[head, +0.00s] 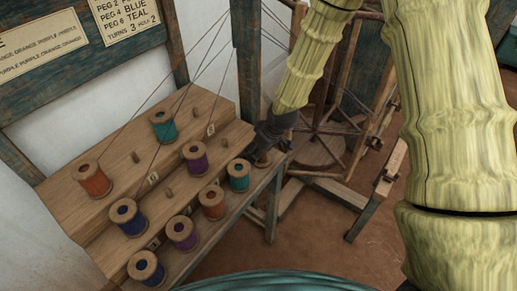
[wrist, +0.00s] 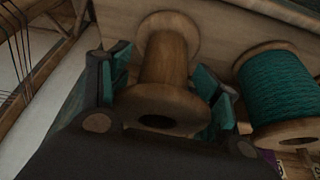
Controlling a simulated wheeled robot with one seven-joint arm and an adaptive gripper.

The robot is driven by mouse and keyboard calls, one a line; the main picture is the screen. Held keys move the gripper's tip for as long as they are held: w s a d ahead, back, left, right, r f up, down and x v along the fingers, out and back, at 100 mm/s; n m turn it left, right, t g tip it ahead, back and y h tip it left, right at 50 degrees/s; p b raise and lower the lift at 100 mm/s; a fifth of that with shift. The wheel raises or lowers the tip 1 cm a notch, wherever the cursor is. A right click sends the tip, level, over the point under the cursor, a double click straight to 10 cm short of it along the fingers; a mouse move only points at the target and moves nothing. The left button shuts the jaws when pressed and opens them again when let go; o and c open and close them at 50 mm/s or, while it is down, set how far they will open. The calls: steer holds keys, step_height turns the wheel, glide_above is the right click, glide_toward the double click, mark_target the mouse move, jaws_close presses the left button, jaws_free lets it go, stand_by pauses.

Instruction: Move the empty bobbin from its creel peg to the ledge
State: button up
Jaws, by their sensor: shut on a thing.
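The empty bobbin (wrist: 165,60) is bare brown wood with no thread. In the wrist view it stands between the teal-padded fingers of my gripper (wrist: 164,76), which is shut on it. In the head view my gripper (head: 272,138) is at the right end of the stepped wooden creel (head: 205,107), and the bobbin (head: 262,159) shows partly below it. The bobbin is at the end of the low front board (head: 213,228), the likely ledge, beyond a teal spool (head: 239,175). I cannot tell whether its base touches the board.
The teal spool (wrist: 275,95) stands close to the right finger in the wrist view. Several wound spools, such as an orange one (head: 95,180) and a purple one (head: 196,158), stand on the creel with threads rising. A wooden wheel frame (head: 325,150) stands behind my gripper.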

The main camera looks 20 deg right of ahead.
steer(key=o, duration=1.1)
steer(key=shift+c, duration=0.2)
steer(key=shift+r, duration=0.2)
steer(key=shift+d+r, duration=0.1)
steer(key=shift+r, duration=0.2)
steer(key=shift+b+v, duration=0.9)
steer(key=shift+v, duration=4.7)
steer(key=shift+s, duration=0.15)
